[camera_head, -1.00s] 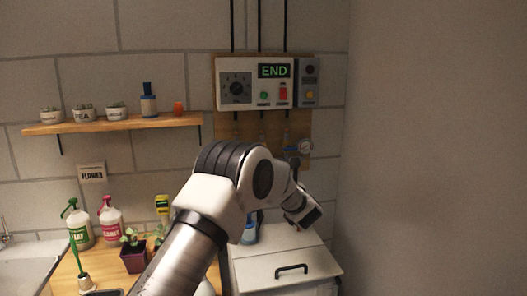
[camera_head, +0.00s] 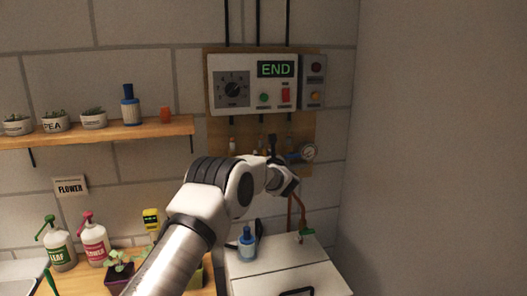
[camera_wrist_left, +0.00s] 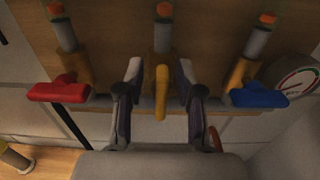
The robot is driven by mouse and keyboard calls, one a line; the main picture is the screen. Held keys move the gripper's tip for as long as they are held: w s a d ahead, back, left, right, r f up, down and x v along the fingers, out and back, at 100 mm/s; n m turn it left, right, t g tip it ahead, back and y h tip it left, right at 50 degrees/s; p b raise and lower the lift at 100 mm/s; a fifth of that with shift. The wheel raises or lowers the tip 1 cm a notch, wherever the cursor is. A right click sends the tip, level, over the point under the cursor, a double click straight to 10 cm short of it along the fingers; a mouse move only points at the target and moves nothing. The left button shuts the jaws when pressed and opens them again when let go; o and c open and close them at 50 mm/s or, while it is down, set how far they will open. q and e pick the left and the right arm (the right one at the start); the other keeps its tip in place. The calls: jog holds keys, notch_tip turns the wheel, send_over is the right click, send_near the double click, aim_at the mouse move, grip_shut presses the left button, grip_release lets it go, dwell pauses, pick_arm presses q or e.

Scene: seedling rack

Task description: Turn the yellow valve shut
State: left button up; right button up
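The yellow valve handle (camera_wrist_left: 161,94) shows in the middle of the left wrist view, its lever pointing down the picture, in line with its grey pipe. My left gripper (camera_wrist_left: 159,72) is open, with one finger on each side of the yellow lever and a visible gap to both. In the head view my left gripper (camera_head: 274,150) is up at the pipes under the control panel, and my arm hides part of the valves. My right gripper is in neither view.
A red valve handle (camera_wrist_left: 58,90) lies crosswise left of the yellow one, a blue handle (camera_wrist_left: 258,97) crosswise right. A gauge (camera_wrist_left: 297,82) is close beside the blue handle. The control panel (camera_head: 252,84) above reads END. A blue bottle (camera_head: 247,247) stands on the white cabinet (camera_head: 285,268).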

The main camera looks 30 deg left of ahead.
pick_arm(q)
jog(key=shift+s+d+r, duration=0.2)
jog(key=shift+d+r, duration=0.15)
jog(key=shift+s+d+r, duration=0.1)
jog(key=shift+d+r, duration=0.05)
jog(key=shift+c, duration=1)
grip_shut()
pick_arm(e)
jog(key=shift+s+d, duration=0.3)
